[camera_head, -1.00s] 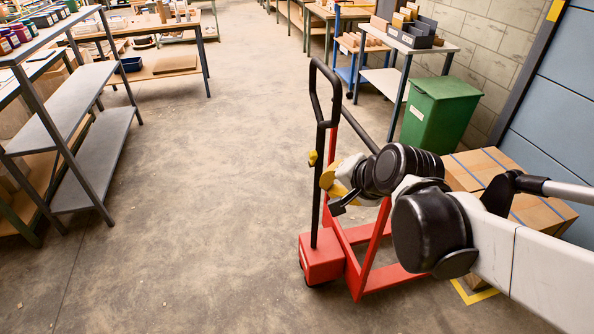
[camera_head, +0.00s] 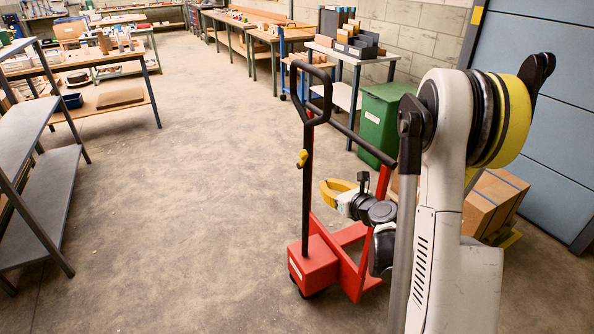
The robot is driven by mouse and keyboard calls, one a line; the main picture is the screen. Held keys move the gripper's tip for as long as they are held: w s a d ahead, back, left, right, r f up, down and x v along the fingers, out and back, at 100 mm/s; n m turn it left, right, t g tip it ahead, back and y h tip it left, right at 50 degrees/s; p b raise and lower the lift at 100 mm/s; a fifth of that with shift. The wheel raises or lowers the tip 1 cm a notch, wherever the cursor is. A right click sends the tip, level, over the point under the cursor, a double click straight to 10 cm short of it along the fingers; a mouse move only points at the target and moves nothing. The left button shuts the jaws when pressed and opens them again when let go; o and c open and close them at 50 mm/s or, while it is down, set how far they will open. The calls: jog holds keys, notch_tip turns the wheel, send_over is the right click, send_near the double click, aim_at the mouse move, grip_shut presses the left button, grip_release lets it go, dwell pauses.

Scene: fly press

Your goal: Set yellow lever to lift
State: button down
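The yellow lever (camera_head: 302,158) is a small yellow piece on the black upright handle shaft of the red pallet truck (camera_head: 318,262), below the looped grip. My gripper (camera_head: 332,190) is at the end of my arm, just right of the shaft and a little lower than the lever. It appears apart from the lever. Its yellow part points left toward the shaft; its fingertips are too small to make out, and nothing is seen held in it.
A green bin (camera_head: 380,122) stands behind the truck, with cardboard boxes (camera_head: 492,203) to the right. A grey shelf (camera_head: 40,190) stands at the left, and workbenches line the back. The floor (camera_head: 190,190) between shelf and truck is clear.

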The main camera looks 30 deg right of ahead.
jog(key=shift+d, duration=0.1)
dwell(0.3)
send_near(302, 160)
jog(key=w+f, duration=0.4)
jog(key=w, duration=0.2)
jog(key=shift+w+r+b, duration=0.35)
jog(key=shift+w+r, duration=0.05)
jog(key=shift+w, duration=0.2)
jog(key=shift+r, duration=0.1)
